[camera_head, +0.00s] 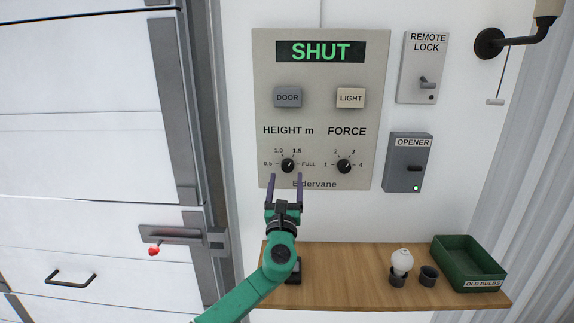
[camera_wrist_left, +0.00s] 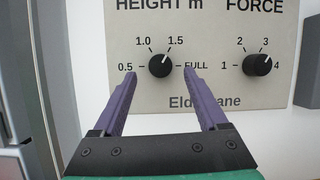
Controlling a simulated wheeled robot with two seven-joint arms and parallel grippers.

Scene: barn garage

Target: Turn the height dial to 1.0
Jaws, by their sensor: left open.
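The height dial (camera_head: 288,165) is a round black knob under the label HEIGHT m on the wall panel, with marks 0.5, 1.0, 1.5 and FULL. In the left wrist view the height dial (camera_wrist_left: 160,66) has its white pointer tilted up and right, towards 1.5. My left gripper (camera_head: 286,177) is open, its two purple fingers pointing up at the panel just below the dial. In the left wrist view the fingers (camera_wrist_left: 160,75) stand to the left and right of the dial, with nothing between them gripped. My right gripper is not in view.
The panel (camera_head: 320,110) also has a SHUT display (camera_head: 320,51), DOOR (camera_head: 287,97) and LIGHT (camera_head: 350,98) buttons, and a FORCE dial (camera_head: 344,166) right of the height dial. A wooden shelf (camera_head: 340,290) below holds a bulb (camera_head: 402,261), cups and a green bin (camera_head: 468,262).

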